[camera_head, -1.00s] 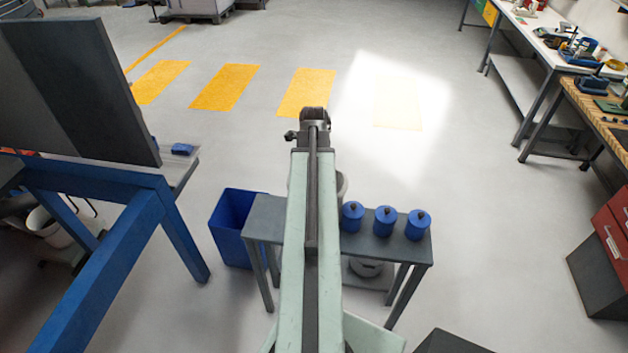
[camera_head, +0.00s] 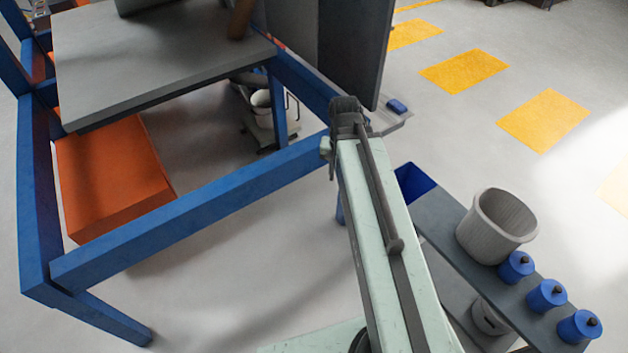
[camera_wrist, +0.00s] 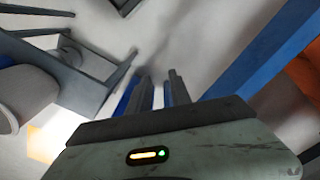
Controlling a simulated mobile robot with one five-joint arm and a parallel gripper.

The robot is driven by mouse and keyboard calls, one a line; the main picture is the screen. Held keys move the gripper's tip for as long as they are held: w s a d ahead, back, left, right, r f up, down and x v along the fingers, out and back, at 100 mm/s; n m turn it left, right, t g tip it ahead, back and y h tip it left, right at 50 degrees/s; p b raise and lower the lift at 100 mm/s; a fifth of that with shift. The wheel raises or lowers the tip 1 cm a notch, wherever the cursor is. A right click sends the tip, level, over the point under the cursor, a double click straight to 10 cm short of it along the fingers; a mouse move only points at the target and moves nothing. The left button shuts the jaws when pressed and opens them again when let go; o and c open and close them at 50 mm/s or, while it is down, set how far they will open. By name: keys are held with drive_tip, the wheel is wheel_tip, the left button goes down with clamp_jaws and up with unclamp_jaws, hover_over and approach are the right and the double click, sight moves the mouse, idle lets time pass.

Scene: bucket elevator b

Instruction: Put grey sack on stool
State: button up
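I cannot make out a clear grey sack or a stool in either view. A grey, ribbed, open-topped container (camera_head: 497,225) stands on the narrow dark bench (camera_head: 445,215) at the right of the head view; it looks like a bucket. My gripper (camera_wrist: 162,88) shows in the wrist view with its two dark fingers apart and nothing seen between them. In the head view my arm's end is in front of the blue frame, left of the bench, and its fingers are hidden there.
Several blue canisters (camera_head: 547,293) stand on the bench, and a blue bin (camera_head: 412,182) is beside it. The blue frame (camera_head: 200,218) with a grey slab (camera_head: 165,60) fills the left, with an orange box (camera_head: 105,185) beneath. Open floor lies beyond the bench.

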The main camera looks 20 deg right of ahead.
drive_tip(key=a+n, duration=0.5)
drive_tip(key=a, duration=0.4)
drive_tip(key=shift+a, duration=0.3)
drive_tip(key=shift+o, duration=0.5)
drive_tip(key=d+f+m+b, duration=0.2)
drive_tip(key=d+m, duration=0.7)
drive_tip(key=d, duration=0.9)
drive_tip(key=m+b, duration=0.5)
drive_tip(key=m, duration=1.8)
hover_over(488, 230)
wheel_tip(488, 230, down, 5)
drive_tip(key=shift+w+r, duration=0.1)
wheel_tip(488, 230, down, 8)
drive_tip(key=b, duration=0.7)
drive_tip(key=shift+d+b, duration=0.1)
drive_tip(key=shift+b, duration=0.3)
drive_tip(key=shift+r, duration=0.2)
clamp_jaws()
